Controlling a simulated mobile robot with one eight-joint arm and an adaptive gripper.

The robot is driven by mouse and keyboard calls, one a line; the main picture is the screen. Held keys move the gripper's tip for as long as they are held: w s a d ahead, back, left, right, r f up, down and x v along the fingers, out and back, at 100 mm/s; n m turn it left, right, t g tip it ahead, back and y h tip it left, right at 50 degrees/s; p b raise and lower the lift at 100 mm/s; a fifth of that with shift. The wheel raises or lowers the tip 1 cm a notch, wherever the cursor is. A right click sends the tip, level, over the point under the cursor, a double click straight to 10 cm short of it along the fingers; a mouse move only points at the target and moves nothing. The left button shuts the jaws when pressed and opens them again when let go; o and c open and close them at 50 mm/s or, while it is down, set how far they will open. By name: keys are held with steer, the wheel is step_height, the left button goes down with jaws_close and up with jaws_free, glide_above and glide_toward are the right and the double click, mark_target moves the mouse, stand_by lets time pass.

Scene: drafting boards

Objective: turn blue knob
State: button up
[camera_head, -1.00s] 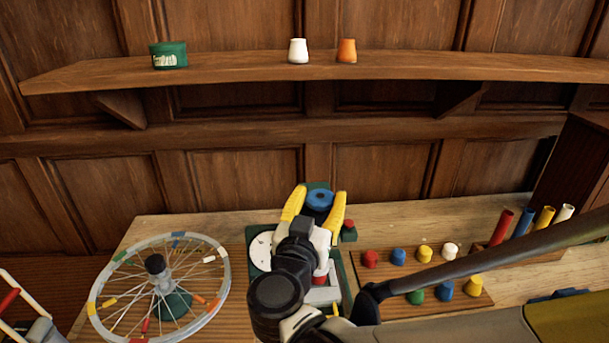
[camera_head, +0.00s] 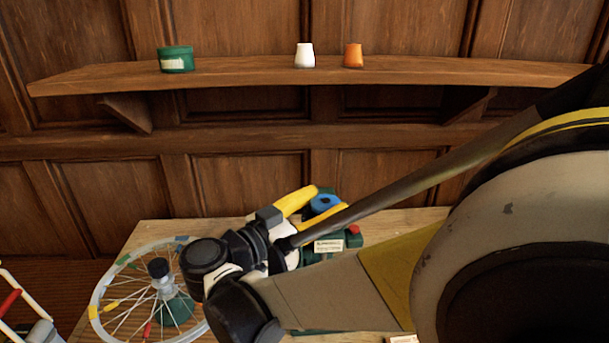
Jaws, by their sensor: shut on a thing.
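The blue knob (camera_head: 323,204) is round with a dark centre and sits at the back of a green device (camera_head: 352,241) on the table. My gripper (camera_head: 328,199) has yellow fingers, one on each side of the knob, and is shut on it. The gripper reaches in from the lower left. A small red button (camera_head: 353,230) and a pale label (camera_head: 329,246) show on the device. My wrist and arm hide most of the rest of the device.
A spoked wheel (camera_head: 97,309) on a green stand is left of my wrist. A shelf (camera_head: 240,78) above holds a green tin (camera_head: 176,59), a white cup (camera_head: 305,55) and an orange cup (camera_head: 353,55). My arm covers the table's right side.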

steer(key=shift+r, duration=0.1)
steer(key=o, duration=1.2)
steer(key=shift+w+d, duration=0.1)
steer(key=shift+c, duration=0.2)
steer(key=v, duration=1.2)
